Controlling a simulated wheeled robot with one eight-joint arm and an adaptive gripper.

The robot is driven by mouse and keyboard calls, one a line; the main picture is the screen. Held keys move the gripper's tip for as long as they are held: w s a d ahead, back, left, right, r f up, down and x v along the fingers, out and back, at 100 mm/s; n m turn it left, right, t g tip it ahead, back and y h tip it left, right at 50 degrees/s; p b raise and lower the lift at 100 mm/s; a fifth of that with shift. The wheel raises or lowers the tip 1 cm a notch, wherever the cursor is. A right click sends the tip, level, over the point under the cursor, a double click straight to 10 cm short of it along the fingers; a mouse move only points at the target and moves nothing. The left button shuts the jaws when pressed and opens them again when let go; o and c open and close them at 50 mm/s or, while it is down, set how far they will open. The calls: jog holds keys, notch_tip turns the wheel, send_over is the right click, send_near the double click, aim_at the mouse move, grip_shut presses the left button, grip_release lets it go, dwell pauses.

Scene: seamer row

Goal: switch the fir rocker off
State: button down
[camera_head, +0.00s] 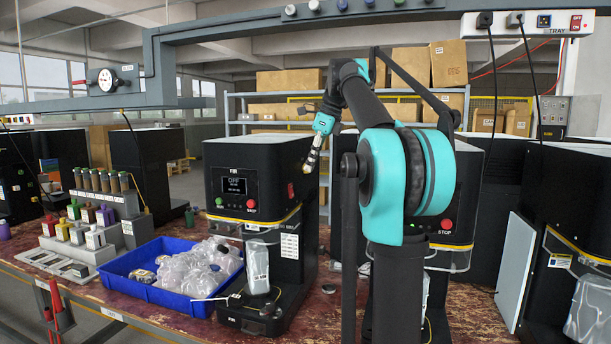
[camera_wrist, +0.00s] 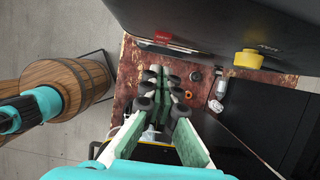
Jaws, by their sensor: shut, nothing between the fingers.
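The fir machine (camera_head: 240,165) is a black box labelled FIR, standing on the bench in the head view. Its front screen (camera_head: 237,184) appears to read OFF, with a green and a red button below it. A small red rocker (camera_head: 291,190) sits on its right side face; its tilt is too small to tell. My gripper (camera_head: 309,163) is in the air just right of the machine's upper side, a little above the rocker and apart from it in the picture. In the wrist view my gripper (camera_wrist: 160,82) points down, fingers shut and empty.
A blue tray (camera_head: 150,290) with clear bags stands left of the machine. Another black machine with a red STOP button (camera_head: 446,224) stands to the right, partly behind my arm. In the wrist view a black wall (camera_wrist: 220,30) and a yellow part (camera_wrist: 247,58) lie beyond the fingers.

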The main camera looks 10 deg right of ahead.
notch_tip(320, 180, up, 6)
jog(key=shift+s+d+r, duration=0.25)
jog(key=shift+s+d, duration=0.05)
jog(key=shift+d, duration=0.1)
jog(key=s+f+n+h, duration=0.15)
jog(key=f+n, duration=0.25)
jog(key=f, duration=0.6)
jog(key=s+a+f+n, duration=0.1)
jog(key=s+f+n, duration=0.3)
jog(key=f, duration=0.6)
jog(key=s+f+n+h, duration=0.1)
jog(key=f+n, duration=0.4)
jog(key=f, duration=0.5)
jog(key=s+f+n+t+h, duration=0.1)
jog(key=s+f+n, duration=0.9)
jog(key=s+f, duration=1.2)
notch_tip(320, 180, down, 3)
jog(key=shift+s+a+r+n+t, duration=0.15)
jog(key=shift+n+t, duration=0.25)
jog(key=shift+t, duration=0.1)
